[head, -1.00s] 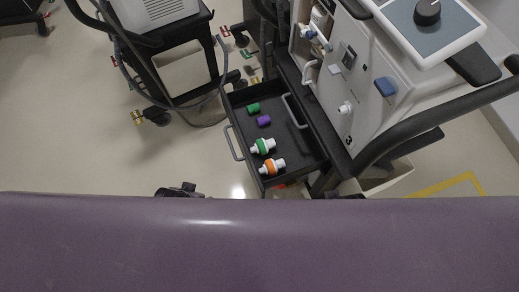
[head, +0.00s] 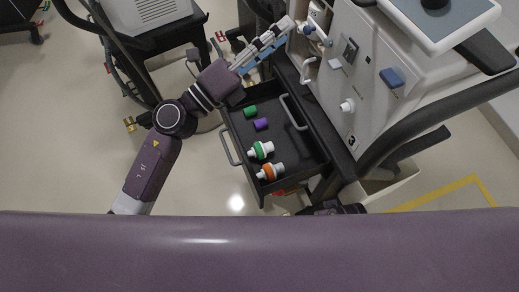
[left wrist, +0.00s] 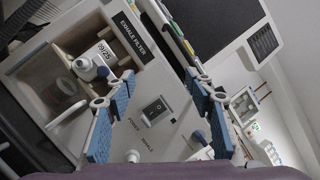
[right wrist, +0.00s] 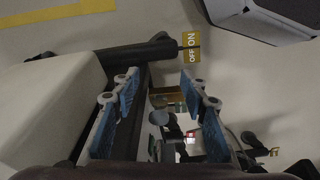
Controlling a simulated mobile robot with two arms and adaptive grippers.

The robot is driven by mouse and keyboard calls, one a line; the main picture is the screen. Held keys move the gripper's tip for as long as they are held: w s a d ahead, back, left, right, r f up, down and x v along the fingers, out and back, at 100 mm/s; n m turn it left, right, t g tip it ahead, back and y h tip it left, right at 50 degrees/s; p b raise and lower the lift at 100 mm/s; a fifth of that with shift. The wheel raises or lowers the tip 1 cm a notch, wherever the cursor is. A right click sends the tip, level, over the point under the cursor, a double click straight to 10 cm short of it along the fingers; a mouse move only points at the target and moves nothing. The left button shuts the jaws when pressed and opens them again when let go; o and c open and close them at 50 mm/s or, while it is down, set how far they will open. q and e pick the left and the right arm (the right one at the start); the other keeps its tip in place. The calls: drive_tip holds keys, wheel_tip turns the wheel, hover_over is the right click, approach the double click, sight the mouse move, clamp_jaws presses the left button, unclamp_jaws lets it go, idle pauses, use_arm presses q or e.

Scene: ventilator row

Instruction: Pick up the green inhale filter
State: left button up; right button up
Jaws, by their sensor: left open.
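The green filter (head: 261,150), white with a green band, lies in the open black drawer (head: 299,158) in the head view. An orange-banded filter (head: 269,172) lies just below it. My left gripper (head: 276,40) is open and empty, above the far end of the drawer and beside the ventilator. In the left wrist view its fingers (left wrist: 162,84) are apart, facing the ventilator panel, and the green filter is not seen there. My right gripper (right wrist: 159,82) is open with nothing between its fingers; in the head view it is mostly hidden behind my purple body.
A small green cylinder (head: 250,112) and a purple cylinder (head: 261,124) also lie in the drawer. The ventilator (head: 375,90) stands right of it, with a white port labelled exhale filter (left wrist: 84,66). Another cart (head: 170,55) stands at upper left. Floor left of the drawer is clear.

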use_arm(q)
drive_tip(key=s+d+f+m+g, duration=0.3)
drive_tip(key=d+f+m+g, duration=0.2)
drive_tip(key=f+m+g, duration=0.25)
drive_tip(key=m+g+y, duration=0.6)
drive_tip(key=m+y, duration=0.1)
drive_tip(key=y, duration=0.5)
approach(255, 146)
use_arm(e)
drive_tip(key=s+f, duration=0.4)
drive_tip(key=f, duration=0.6)
use_arm(q)
drive_tip(key=x, duration=0.6)
drive_tip(key=shift+w+d+b, duration=0.2)
drive_tip(key=shift+d+b, duration=0.1)
drive_tip(key=shift+b, duration=0.1)
drive_tip(key=x, duration=0.4)
drive_tip(key=shift+s+a+f+b, duration=0.1)
drive_tip(key=shift+s+f+b, duration=0.2)
drive_tip(key=shift+f+b, duration=0.1)
drive_tip(key=shift+f, duration=0.3)
use_arm(e)
drive_tip(key=w+r, duration=0.2)
drive_tip(key=r, duration=0.1)
drive_tip(key=w+r, duration=0.1)
drive_tip(key=shift+r, duration=0.15)
use_arm(q)
drive_tip(key=shift+c, duration=0.3)
